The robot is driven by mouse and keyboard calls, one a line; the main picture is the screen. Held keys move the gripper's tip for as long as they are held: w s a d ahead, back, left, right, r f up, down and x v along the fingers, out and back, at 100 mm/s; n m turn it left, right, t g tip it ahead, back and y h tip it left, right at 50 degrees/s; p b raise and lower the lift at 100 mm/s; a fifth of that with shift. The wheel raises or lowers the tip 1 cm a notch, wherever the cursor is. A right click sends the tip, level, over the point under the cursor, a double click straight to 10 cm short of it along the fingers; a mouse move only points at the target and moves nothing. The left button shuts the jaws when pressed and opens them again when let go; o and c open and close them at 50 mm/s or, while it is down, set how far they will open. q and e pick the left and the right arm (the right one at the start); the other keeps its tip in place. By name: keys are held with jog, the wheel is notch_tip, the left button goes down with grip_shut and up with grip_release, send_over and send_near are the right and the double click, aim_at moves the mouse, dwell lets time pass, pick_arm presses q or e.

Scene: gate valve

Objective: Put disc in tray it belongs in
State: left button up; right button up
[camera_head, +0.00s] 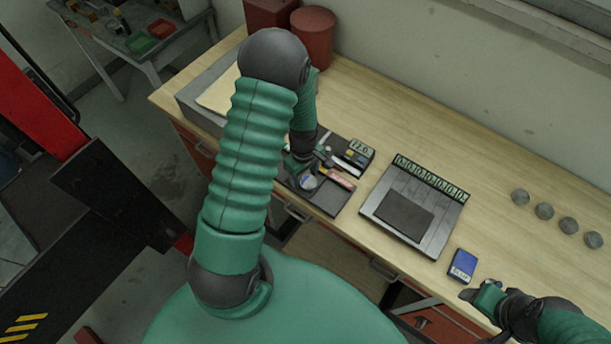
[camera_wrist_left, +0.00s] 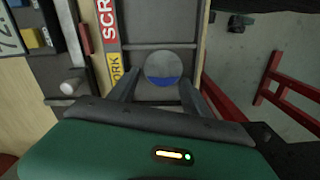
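A round grey disc with a blue patch (camera_wrist_left: 170,68) lies in a dark tray compartment in the left wrist view, beside a red and yellow label strip reading "SCR" and "ORK". It also shows in the head view (camera_head: 308,182). My left gripper (camera_wrist_left: 160,88) is over this compartment with its fingers apart, and the disc shows just beyond the tips. I see no firm grip on it. The dark divided tray (camera_head: 325,203) stands on the bench, partly hidden by my left arm. My right gripper (camera_head: 482,294) is near the bench's front edge, its fingers unclear.
A grey panel (camera_head: 383,210) with a row of green-marked labels lies right of the tray. A blue box (camera_head: 462,267) lies near the front edge. Several grey discs (camera_head: 544,211) sit at right. A red canister (camera_head: 313,38) stands at the back.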

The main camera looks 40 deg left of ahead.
aim_at(304, 178)
pick_arm(q)
jog(key=shift+a, duration=0.15)
jog(key=shift+w+r, duration=0.15)
jog(key=shift+r, duration=0.15)
jog(key=r, duration=0.1)
jog(key=r+b, duration=0.1)
jog(key=r, duration=0.3)
jog(key=shift+w+a+r, duration=0.1)
jog(key=shift+w+a, duration=0.1)
jog(key=shift+a, duration=0.15)
notch_tip(304, 178, up, 6)
jog(key=d+b, duration=0.1)
jog(key=s+d+r+m+t, duration=0.1)
jog(key=s+d+r+m, duration=0.15)
jog(key=d+m, duration=0.5)
jog(key=s+d+r+m+t, duration=0.1)
jog(key=s+d+m+t, duration=0.15)
jog(key=d+m, duration=0.55)
notch_tip(304, 178, down, 8)
jog(key=a+b, duration=0.1)
jog(key=b, duration=0.6)
jog(key=shift+a+f+m+g+b, duration=0.2)
jog(key=shift+a+m+g+b, duration=0.15)
jog(key=shift+m+g, duration=0.1)
pick_arm(e)
jog(key=s+x, duration=0.2)
jog(key=x, duration=0.7)
jog(key=shift+a+f, duration=0.25)
jog(key=shift+f, duration=0.2)
